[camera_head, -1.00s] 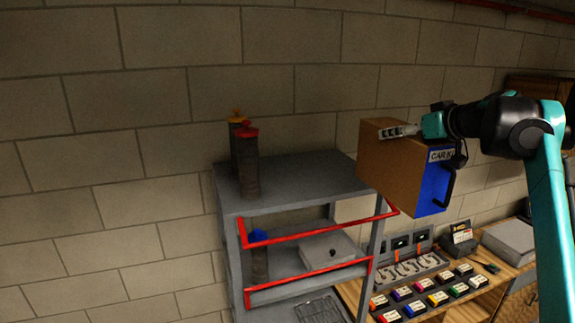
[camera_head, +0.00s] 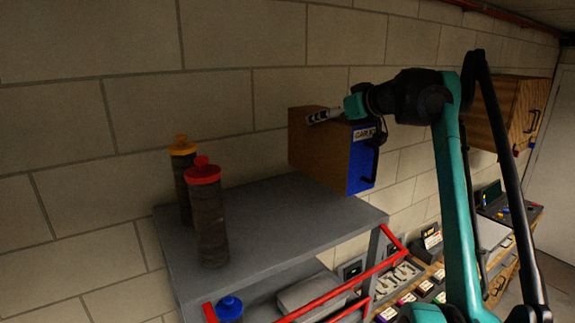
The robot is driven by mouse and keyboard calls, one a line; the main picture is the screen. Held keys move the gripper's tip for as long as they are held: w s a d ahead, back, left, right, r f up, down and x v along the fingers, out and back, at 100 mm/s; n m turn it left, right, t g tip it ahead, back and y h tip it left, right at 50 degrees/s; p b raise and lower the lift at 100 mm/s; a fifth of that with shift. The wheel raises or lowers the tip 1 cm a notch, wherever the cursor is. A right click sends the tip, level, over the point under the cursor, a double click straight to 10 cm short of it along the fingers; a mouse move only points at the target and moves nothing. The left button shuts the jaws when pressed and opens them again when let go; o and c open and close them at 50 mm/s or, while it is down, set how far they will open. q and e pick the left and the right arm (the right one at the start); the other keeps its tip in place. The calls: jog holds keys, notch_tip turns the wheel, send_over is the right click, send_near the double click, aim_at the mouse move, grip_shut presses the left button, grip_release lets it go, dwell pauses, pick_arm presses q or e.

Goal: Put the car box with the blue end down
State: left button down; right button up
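The car box (camera_head: 318,150) is a brown box with a blue end (camera_head: 362,168) that bears a white label and a dark handle. The blue end faces right, not down, and the box looks roughly level. My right gripper (camera_head: 322,116) comes in from the right at the top of the box and appears shut on it; the far finger is hidden. The box is held up near the back right of the grey shelf unit's top (camera_head: 280,215). I cannot tell whether its lower edge touches that top. My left gripper is not in view.
A yellow-capped bottle (camera_head: 182,180) and a red-capped bottle (camera_head: 208,220) stand at the left of the shelf top. The middle of the top is clear. Red rails (camera_head: 335,290) run along the front. A wooden cabinet (camera_head: 505,110) hangs at right.

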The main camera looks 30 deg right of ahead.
jog(key=w+a+f+p, duration=0.1)
jog(key=w+a+f, duration=0.4)
jog(key=f, duration=0.3)
jog(key=shift+w+a+f, duration=0.15)
jog(key=shift+a+f, duration=0.1)
jog(key=shift+a, duration=0.1)
jog(key=shift+f, duration=0.15)
jog(key=o, duration=1.6)
jog(key=shift+o, duration=0.2)
